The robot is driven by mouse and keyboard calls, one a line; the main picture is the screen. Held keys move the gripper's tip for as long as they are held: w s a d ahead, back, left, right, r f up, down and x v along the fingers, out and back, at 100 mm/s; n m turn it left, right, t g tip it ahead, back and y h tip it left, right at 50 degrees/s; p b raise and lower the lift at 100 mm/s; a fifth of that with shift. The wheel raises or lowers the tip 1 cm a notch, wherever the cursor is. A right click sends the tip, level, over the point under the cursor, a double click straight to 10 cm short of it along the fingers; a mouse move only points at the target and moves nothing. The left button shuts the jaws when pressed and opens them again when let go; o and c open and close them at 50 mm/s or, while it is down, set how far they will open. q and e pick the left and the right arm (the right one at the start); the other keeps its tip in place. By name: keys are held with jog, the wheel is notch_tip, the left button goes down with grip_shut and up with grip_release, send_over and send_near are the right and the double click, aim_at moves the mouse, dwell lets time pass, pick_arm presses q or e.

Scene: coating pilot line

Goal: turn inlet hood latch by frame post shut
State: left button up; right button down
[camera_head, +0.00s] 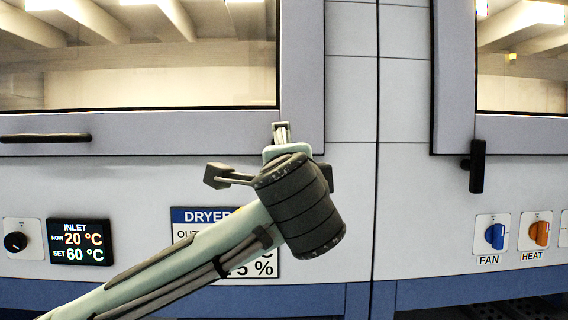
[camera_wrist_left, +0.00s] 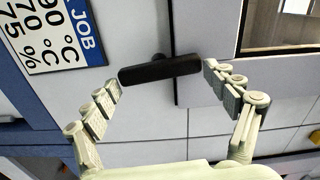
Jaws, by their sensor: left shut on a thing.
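The inlet hood latch (camera_wrist_left: 160,70) is a short black bar on a round pivot. In the left wrist view it lies nearly level across the picture, near the hood's edge. My left gripper (camera_wrist_left: 162,80) has one finger at each end of the bar and is shut on it. In the head view my left gripper (camera_head: 281,132) is at the lower right corner of the left hood (camera_head: 303,80). My right gripper is in neither view.
A black pull handle (camera_head: 45,138) is on the left hood. A second black latch (camera_head: 477,166) stands upright by the right hood. Below are an inlet display (camera_head: 80,242), a dryer sign (camera_head: 190,215) partly behind my arm, and fan (camera_head: 494,236) and heat (camera_head: 540,233) knobs.

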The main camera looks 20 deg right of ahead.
pick_arm(q)
jog(key=shift+m, duration=0.7)
jog(key=o, duration=1)
jog(key=v, duration=1.2)
